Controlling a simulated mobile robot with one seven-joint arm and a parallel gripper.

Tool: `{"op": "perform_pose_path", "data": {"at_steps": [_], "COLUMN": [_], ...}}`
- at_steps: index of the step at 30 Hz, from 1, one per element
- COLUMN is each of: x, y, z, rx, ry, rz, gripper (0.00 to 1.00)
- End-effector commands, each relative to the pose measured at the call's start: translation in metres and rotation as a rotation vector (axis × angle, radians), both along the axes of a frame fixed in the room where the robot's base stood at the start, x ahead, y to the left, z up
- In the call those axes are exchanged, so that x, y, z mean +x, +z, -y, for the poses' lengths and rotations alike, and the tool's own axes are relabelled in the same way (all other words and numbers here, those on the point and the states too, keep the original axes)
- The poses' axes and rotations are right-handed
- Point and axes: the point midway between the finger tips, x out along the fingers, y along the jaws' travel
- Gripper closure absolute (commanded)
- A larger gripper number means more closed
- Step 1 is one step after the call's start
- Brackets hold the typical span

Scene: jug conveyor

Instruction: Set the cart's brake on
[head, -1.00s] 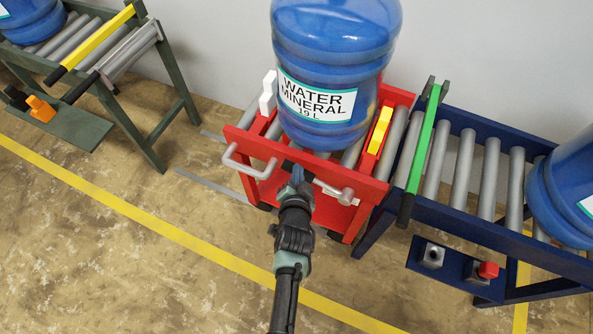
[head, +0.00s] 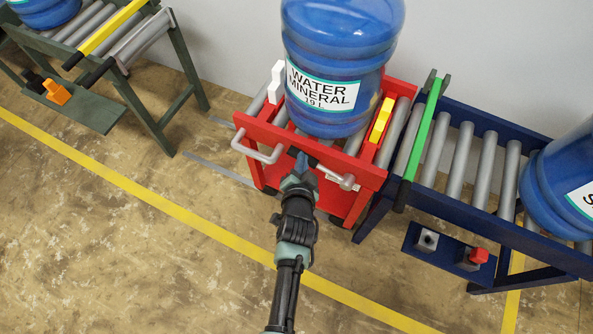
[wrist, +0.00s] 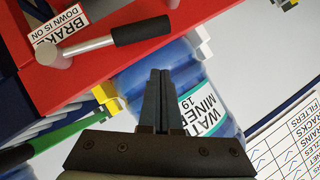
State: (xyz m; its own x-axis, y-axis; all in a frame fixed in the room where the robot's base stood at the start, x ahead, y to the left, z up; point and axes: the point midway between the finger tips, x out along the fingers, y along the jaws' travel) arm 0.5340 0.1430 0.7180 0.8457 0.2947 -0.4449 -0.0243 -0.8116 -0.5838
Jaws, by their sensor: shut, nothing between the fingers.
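The red cart (head: 309,148) stands between two roller conveyors and carries a blue water jug (head: 335,62). Its brake lever (head: 347,182) is grey, on the front rail at the right. In the wrist view the lever (wrist: 88,46) has a black grip and lies along the red rail, roughly in line with the lettering of a label (wrist: 58,28) reading "BRAKE DOWN IS ON". My gripper (head: 302,157) is shut and empty, in front of the cart between its handle (head: 255,152) and the lever's pivot. In the wrist view its fingertips (wrist: 160,73) are apart from the grip.
A blue conveyor (head: 515,232) with a green bar (head: 420,145) adjoins the cart's right side. A green conveyor (head: 165,125) with a yellow bar stands at the left, apart from the cart. The floor in front is clear, with a yellow line (head: 180,212).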

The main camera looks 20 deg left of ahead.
Motion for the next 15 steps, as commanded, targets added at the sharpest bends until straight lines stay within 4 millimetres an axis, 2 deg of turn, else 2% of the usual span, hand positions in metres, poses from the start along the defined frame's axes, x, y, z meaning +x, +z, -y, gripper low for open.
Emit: {"op": "perform_pose_path", "data": {"at_steps": [1,6,15], "x": [-0.010,-0.037,-0.059], "y": [0.011,0.027,0.041], "z": [0.002,0.006,0.009], "rx": [0.000,0.001,0.001], "ry": [-0.001,-0.003,-0.004], "rz": [0.001,0.004,0.006], "gripper": [1.00,1.00,1.00]}}
